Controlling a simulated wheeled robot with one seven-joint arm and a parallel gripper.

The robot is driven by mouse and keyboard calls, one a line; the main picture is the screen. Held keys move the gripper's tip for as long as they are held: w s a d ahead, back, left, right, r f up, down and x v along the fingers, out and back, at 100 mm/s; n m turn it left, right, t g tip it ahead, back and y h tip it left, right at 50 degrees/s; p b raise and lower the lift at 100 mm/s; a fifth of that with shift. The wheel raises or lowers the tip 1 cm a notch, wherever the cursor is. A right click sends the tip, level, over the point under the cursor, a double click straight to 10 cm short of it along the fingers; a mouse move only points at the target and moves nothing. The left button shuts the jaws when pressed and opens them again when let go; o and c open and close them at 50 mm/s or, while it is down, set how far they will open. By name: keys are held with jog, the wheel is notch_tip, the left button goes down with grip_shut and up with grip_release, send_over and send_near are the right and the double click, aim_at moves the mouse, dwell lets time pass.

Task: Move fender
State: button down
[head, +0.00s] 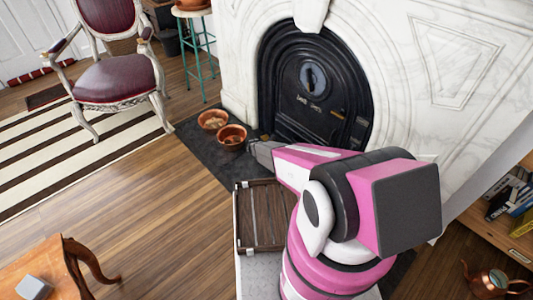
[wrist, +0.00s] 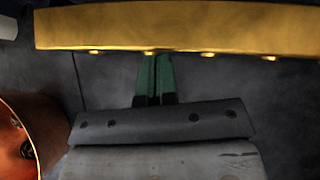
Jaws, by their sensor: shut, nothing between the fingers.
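A gold, brass-like bar, apparently the fender (wrist: 180,27), runs across the top of the wrist view. Small round knobs line its lower edge. My gripper (wrist: 154,62) has its green fingers together, with nothing between them. The fingertips meet the bar's lower edge in the picture; I cannot tell whether they touch it or lie under it. In the head view my gripper (head: 256,150) is low over the dark hearth (head: 205,150), in front of the fireplace (head: 312,85). I cannot make out the fender there; my arm covers part of the hearth.
Two terracotta pots (head: 232,137) stand on the hearth left of my gripper; a shiny orange-brown rim (wrist: 30,130) shows close at left in the wrist view. A chair (head: 115,75) and green stool (head: 198,50) stand farther back.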

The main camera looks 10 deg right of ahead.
jog(key=shift+w+d, duration=0.15)
jog(key=shift+d, duration=0.1)
jog(key=shift+w+d, duration=0.55)
jog(key=shift+d, duration=0.15)
jog(key=shift+w+d, duration=0.5)
jog(key=shift+d, duration=0.2)
jog(key=shift+s+a, duration=0.3)
jog(key=shift+a, duration=0.05)
jog(key=a+f+v, duration=0.1)
jog(key=v, duration=1.1)
jog(key=shift+s+a, duration=0.2)
jog(key=shift+s, duration=0.3)
